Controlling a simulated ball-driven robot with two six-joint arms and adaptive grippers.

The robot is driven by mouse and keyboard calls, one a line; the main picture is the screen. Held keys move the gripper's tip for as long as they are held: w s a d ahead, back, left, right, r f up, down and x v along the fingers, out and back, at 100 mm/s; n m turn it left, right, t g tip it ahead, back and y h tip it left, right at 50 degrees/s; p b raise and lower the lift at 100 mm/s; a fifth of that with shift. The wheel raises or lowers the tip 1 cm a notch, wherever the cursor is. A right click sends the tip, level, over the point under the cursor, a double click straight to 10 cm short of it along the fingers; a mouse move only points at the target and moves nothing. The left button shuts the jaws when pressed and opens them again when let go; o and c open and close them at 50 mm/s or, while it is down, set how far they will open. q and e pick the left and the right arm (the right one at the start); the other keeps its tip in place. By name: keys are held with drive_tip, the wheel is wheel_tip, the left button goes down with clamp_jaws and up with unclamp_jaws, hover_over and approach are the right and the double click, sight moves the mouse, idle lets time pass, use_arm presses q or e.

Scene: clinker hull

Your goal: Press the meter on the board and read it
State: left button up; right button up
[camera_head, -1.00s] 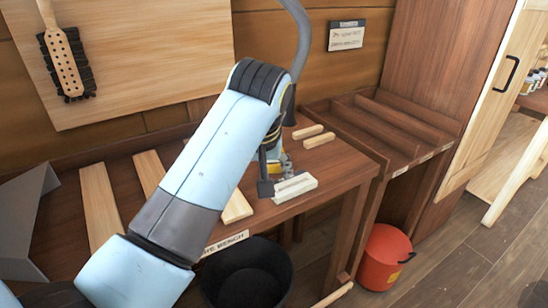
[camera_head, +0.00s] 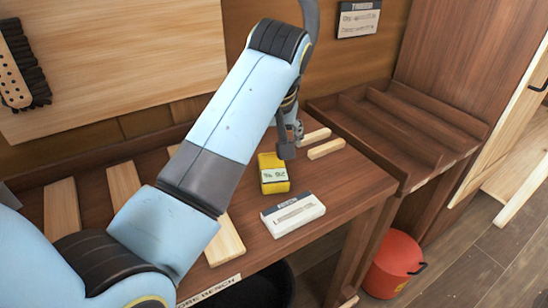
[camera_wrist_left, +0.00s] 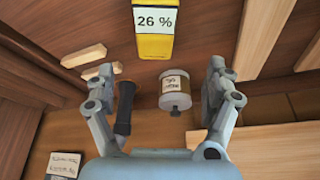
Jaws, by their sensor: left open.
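The yellow meter (camera_head: 273,180) lies on the bench, just below my left gripper in the head view. I cannot tell whether a board is under it. In the left wrist view the meter (camera_wrist_left: 153,45) is at the top centre, its white display reading "26 %". My left gripper (camera_head: 290,142) is open and empty; its spread fingers also show in the left wrist view (camera_wrist_left: 161,68), apart from the meter. Pale boards (camera_head: 62,210) lie across the bench, one (camera_head: 226,240) partly hidden by my left arm. My right gripper is out of view.
A white labelled block (camera_head: 292,214) lies near the bench's front edge. Two short wood strips (camera_head: 326,148) lie right of the gripper. A labelled jar (camera_wrist_left: 174,88) and a dark-handled thing (camera_wrist_left: 125,108) show in the wrist view. A red bucket (camera_head: 393,264) stands on the floor.

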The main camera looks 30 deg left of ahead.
sight(273, 167)
use_arm(q)
drive_tip(key=shift+x, duration=0.9)
drive_tip(key=x, duration=0.3)
drive_tip(key=shift+f, duration=0.15)
drive_tip(key=x, duration=0.3)
drive_tip(key=d+x, duration=0.1)
drive_tip(key=x, duration=0.1)
drive_tip(key=shift+f, duration=0.1)
drive_tip(key=shift+w+a+f, duration=0.1)
drive_tip(key=shift+a+f, duration=0.05)
drive_tip(key=shift+f, duration=0.05)
drive_tip(key=c, duration=1.5)
drive_tip(key=shift+r, duration=0.1)
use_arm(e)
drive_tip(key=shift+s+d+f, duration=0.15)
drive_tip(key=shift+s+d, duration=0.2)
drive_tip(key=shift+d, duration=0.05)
